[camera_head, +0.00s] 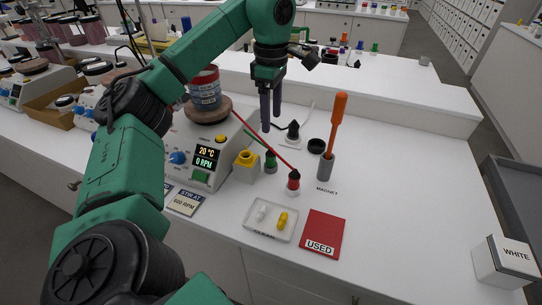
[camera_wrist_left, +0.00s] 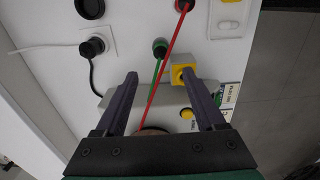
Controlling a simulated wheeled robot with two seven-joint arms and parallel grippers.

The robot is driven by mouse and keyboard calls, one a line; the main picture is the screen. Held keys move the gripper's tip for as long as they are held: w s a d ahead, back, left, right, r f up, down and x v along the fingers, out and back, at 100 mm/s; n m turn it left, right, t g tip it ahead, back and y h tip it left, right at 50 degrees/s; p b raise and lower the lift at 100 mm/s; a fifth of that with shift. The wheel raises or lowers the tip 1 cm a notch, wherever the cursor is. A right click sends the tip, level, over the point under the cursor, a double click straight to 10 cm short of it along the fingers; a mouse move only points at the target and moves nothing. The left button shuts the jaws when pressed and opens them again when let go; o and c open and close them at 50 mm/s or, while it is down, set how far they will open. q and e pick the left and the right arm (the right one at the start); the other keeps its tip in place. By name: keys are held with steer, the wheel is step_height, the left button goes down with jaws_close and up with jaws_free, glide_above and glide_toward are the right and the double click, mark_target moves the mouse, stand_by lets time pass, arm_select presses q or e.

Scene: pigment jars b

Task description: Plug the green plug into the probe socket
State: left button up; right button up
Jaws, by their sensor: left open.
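The green plug (camera_head: 270,163) stands upright in a dark holder on the white bench, with a green cable from its top. It also shows in the left wrist view (camera_wrist_left: 160,46). A yellow block with a dark opening on top, which looks like the probe socket (camera_head: 245,165), sits beside the hotplate; it also shows in the wrist view (camera_wrist_left: 182,74). My left gripper (camera_head: 271,112) is open and empty, pointing down above and behind the plug. In the wrist view my left gripper (camera_wrist_left: 160,77) has the cables between its fingers, farther below. My right gripper is out of view.
A red plug (camera_head: 293,181) and a black plug (camera_head: 293,130) stand nearby. The stirring hotplate (camera_head: 200,151) carries a jar (camera_head: 205,90). An orange-handled magnet (camera_head: 335,125) stands at right. A clear tray (camera_head: 270,221) and red USED mat (camera_head: 323,236) lie in front.

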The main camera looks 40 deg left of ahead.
arm_select(q)
steer(key=b, duration=0.2)
glide_above(271, 151)
step_height(271, 151, down, 5)
steer(key=shift+s+f, duration=0.1)
steer(key=shift+f, duration=0.05)
step_height(271, 151, down, 6)
steer(key=shift+f+p, duration=0.1)
steer(key=shift+p, duration=0.75)
steer(key=shift+f, duration=0.3)
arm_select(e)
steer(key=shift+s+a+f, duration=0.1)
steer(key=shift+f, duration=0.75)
arm_select(q)
jaws_close()
